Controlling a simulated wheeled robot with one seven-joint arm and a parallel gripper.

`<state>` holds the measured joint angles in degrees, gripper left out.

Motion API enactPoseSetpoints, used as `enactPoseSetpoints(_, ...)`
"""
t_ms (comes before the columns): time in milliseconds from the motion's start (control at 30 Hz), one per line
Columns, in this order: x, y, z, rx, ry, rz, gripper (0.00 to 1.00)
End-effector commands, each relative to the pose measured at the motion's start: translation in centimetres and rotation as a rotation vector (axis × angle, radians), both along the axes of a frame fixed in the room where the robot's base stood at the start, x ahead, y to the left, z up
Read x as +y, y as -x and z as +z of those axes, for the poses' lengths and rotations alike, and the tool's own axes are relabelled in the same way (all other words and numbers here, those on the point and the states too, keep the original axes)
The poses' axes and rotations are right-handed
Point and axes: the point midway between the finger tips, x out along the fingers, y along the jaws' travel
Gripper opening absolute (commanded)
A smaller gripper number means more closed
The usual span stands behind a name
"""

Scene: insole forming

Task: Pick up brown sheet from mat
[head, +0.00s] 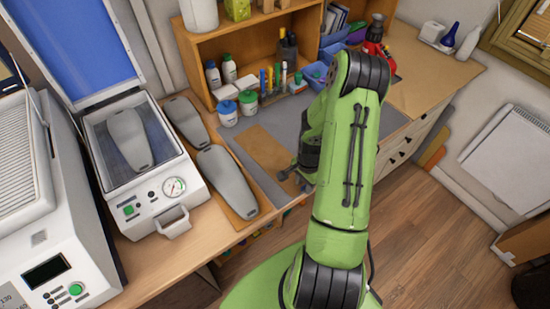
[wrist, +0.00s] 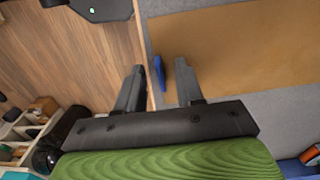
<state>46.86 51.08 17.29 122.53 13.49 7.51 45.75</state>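The flat brown sheet (head: 268,150) lies on the grey mat (head: 312,122) in the middle of the bench. In the wrist view the brown sheet (wrist: 245,45) spreads across the upper right, with the grey mat (wrist: 275,106) beside it. My gripper (head: 297,179) is at the sheet's front end, near the bench's front edge. In the wrist view my gripper (wrist: 158,88) is open. One finger appears beyond the bench edge, over the floor in the picture; the other overlaps the mat near the sheet. I cannot tell whether either finger touches the sheet. My arm hides part of the mat.
A small blue piece (wrist: 160,73) shows between my fingers. Grey insole shapes (head: 228,180) lie left of the mat. A forming press (head: 150,205) with a raised blue lid stands further left. Bottles, tubs (head: 227,112) and a wooden shelf (head: 255,45) stand behind the mat.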

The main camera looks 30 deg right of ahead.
Motion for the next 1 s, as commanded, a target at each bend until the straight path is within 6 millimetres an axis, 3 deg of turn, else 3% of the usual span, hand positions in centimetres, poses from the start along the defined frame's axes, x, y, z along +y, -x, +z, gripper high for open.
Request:
enactPoseSetpoints(167,0.0,0.0,0.0,-0.001,0.001,0.000,0.35)
enactPoseSetpoints(400,0.0,0.0,0.0,-0.001,0.001,0.001,0.00)
enactPoseSetpoints(800,0.0,-0.1,0.3,-0.001,0.001,0.001,0.00)
enactPoseSetpoints(1000,-0.1,-0.1,3.7,-0.006,0.005,0.002,0.00)
